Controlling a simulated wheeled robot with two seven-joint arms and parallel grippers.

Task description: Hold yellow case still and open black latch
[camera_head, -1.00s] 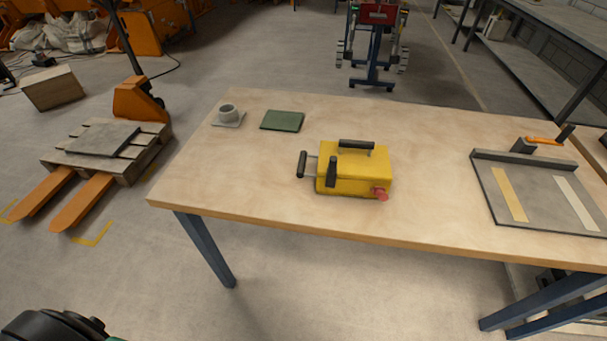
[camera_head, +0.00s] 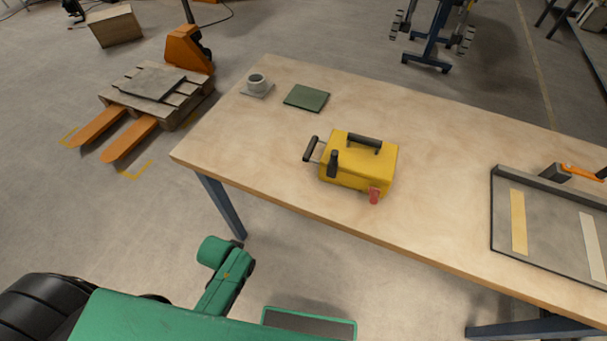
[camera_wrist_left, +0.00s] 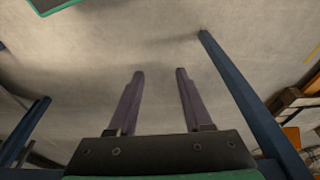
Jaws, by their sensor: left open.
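The yellow case (camera_head: 358,164) stands on the wooden table, near its front edge. It has a dark handle on top (camera_head: 365,142), a black handle on a metal bracket at its left side (camera_head: 312,148), an upright black latch-like lever (camera_head: 333,163) on its front left and a red knob (camera_head: 374,195) at its front right. No gripper shows in the head view, and my right gripper is not seen.
A pallet truck (camera_head: 132,133) stands left. The tabletop around the case is clear.

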